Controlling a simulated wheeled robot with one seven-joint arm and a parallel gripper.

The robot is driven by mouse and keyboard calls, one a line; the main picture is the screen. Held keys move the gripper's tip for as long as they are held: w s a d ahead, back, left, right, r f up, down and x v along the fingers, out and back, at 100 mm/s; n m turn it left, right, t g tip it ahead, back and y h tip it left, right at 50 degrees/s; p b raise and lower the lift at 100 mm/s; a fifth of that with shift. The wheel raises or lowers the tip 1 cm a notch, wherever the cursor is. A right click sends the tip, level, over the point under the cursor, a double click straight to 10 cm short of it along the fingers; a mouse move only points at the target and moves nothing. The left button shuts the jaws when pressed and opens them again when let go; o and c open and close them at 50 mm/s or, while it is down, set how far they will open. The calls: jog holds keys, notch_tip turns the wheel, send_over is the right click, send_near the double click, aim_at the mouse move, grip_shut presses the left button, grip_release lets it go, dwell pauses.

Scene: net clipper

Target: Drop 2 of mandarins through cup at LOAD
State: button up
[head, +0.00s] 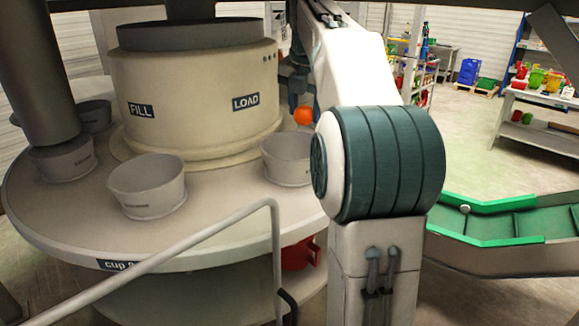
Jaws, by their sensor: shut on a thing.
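A large pale turntable (225,240) carries several grey cups around a cream central drum (195,105). A LOAD label (246,101) and a FILL label (141,110) are on the drum. The cup below LOAD (284,160) stands upright at the right of the turntable, partly covered by my arm; I cannot see its inside. My gripper (302,106) is mostly hidden by my arm. It is shut on an orange mandarin (303,116), held apart from and above that cup's rim, a little toward its right side in the picture.
Another cup (148,187) stands at the front, with one (62,160) at the left. A bent grey rail (215,238) crosses the front. A green-edged conveyor (490,229) is at the right. A red container (298,254) sits below the turntable. Shelves with goods stand behind.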

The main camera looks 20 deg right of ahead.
aim_at(301, 133)
jog(key=shift+a+f+b, duration=0.3)
jog(key=shift+f+b, duration=0.3)
notch_tip(301, 133, down, 5)
jog(key=b, duration=0.5)
jog(key=shift+a+r, duration=0.1)
jog(key=o, duration=1.1)
jog(key=shift+c, duration=0.2)
jog(key=shift+r, duration=0.1)
jog(key=p+v, duration=0.3)
jog(key=v, duration=0.9)
